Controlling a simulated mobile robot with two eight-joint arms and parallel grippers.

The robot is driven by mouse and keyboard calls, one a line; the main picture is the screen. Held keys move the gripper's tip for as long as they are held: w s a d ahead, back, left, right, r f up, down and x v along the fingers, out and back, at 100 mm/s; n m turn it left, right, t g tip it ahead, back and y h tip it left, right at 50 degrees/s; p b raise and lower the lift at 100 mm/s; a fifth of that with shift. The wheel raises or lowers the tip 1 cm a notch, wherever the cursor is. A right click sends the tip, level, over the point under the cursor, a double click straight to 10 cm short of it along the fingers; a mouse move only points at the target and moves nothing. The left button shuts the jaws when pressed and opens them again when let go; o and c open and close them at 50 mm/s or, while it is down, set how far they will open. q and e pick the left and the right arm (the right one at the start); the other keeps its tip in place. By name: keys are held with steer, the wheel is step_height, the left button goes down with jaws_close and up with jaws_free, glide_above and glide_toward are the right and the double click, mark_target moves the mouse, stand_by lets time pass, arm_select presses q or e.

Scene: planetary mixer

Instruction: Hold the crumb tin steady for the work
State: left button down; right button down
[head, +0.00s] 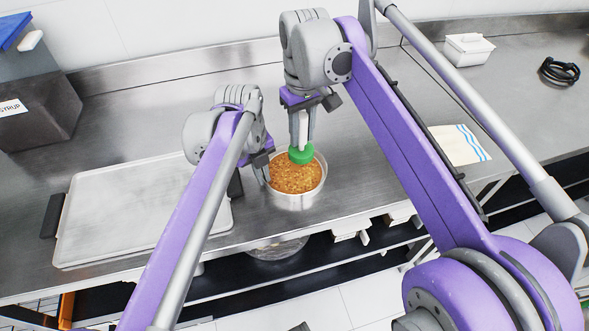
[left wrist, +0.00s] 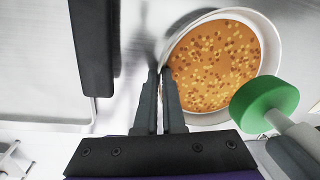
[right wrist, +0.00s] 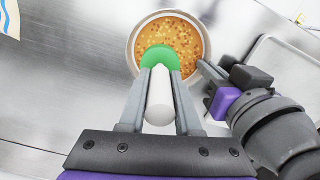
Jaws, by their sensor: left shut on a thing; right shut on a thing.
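The crumb tin (head: 296,199) is a round silver tin filled with golden-brown crumbs, standing on the steel counter. It also shows in the left wrist view (left wrist: 264,60) and the right wrist view (right wrist: 133,52). My left gripper (head: 266,182) is shut on the tin's left wall; its fingertips meet the rim in the left wrist view (left wrist: 166,75). My right gripper (head: 300,142) is shut on the white handle of a tool with a round green head (head: 301,154). The green head is over the crumbs at the tin's far side; whether it touches them I cannot tell.
A flat metal tray (head: 130,205) with dark handles lies left of the tin. A syrup container (head: 35,110) stands at the far left. A striped cloth (head: 460,146), a white lidded box (head: 467,48) and a black coil (head: 559,71) are to the right. The counter's front edge is close to the tin.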

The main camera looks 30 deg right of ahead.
steer(key=shift+r, duration=0.1)
stand_by(0.3)
arm_select(q)
steer(key=c, duration=0.9)
jaws_free()
steer(key=shift+c, duration=0.2)
arm_select(e)
step_height(320, 180, up, 6)
steer(key=p, duration=0.5)
steer(key=shift+r, duration=0.1)
arm_select(q)
step_height(320, 180, up, 18)
steer(key=a, duration=0.1)
steer(key=shift+w+a, duration=0.15)
steer(key=shift+w, duration=0.2)
steer(key=shift+s+f, duration=0.1)
